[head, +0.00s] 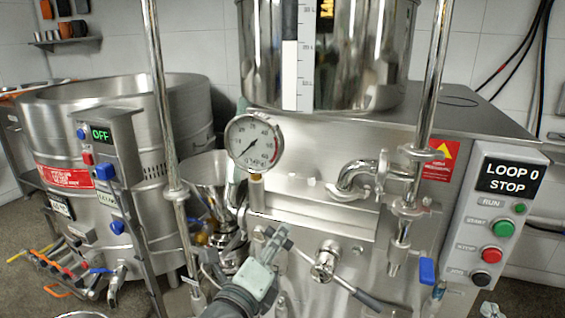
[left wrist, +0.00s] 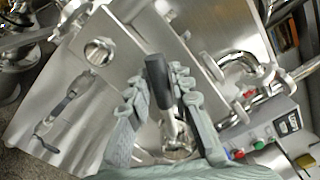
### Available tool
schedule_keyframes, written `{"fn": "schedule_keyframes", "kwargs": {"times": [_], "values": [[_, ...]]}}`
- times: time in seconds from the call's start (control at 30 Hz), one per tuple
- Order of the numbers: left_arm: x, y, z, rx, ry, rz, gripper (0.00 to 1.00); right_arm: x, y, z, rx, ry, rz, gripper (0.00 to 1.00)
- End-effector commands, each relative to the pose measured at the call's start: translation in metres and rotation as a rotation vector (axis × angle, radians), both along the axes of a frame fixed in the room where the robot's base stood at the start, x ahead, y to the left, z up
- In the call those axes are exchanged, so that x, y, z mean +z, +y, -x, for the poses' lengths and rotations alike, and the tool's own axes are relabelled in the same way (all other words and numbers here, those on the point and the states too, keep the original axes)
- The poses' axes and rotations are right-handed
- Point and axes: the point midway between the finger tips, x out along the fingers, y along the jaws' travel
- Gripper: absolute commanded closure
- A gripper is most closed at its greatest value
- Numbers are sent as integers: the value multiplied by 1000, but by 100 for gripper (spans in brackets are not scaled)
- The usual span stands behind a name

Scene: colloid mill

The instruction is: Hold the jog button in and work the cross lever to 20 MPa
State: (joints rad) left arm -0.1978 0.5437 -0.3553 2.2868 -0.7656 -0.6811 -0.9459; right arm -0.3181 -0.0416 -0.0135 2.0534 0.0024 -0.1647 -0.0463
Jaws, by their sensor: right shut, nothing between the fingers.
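The cross lever's hub (head: 325,264) is on the machine front, with a dark-gripped arm (head: 372,301) pointing down right. My left gripper (head: 272,245) is left of the hub. In the left wrist view a dark lever grip (left wrist: 157,82) lies between the fingers of this gripper (left wrist: 158,78); whether they press on it I cannot tell. The round pressure gauge (head: 253,142) has its needle pointing down left; its exact reading is unclear. The black bottom button (head: 480,281) is on the control panel. My right gripper (head: 490,309) shows partly at the bottom edge, shut and empty, below that button.
The panel display (head: 510,176) reads LOOP 0 STOP, above green and red buttons. A blue-handled valve (head: 427,271) hangs between lever and panel. Upright steel rods and a curved pipe (head: 358,178) stand close by. A steel vat (head: 70,130) is at left.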

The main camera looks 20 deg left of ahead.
Motion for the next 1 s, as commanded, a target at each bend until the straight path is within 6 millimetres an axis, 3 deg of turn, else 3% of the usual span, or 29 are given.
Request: {"fn": "schedule_keyframes", "kwargs": {"times": [0.17, 0.5, 1.0], "values": [[0, 0, 0, 0, 0, 0, 55, 0, 0, 0, 0, 0, 0, 100], [0, 0, 3, 0, 0, 0, 55, 0, 0, 0, 0, 0, 0, 100], [-1, 0, 43, -1, 0, 1, 55, -6, 0, 0, 0, 0, 0, 100]]}}
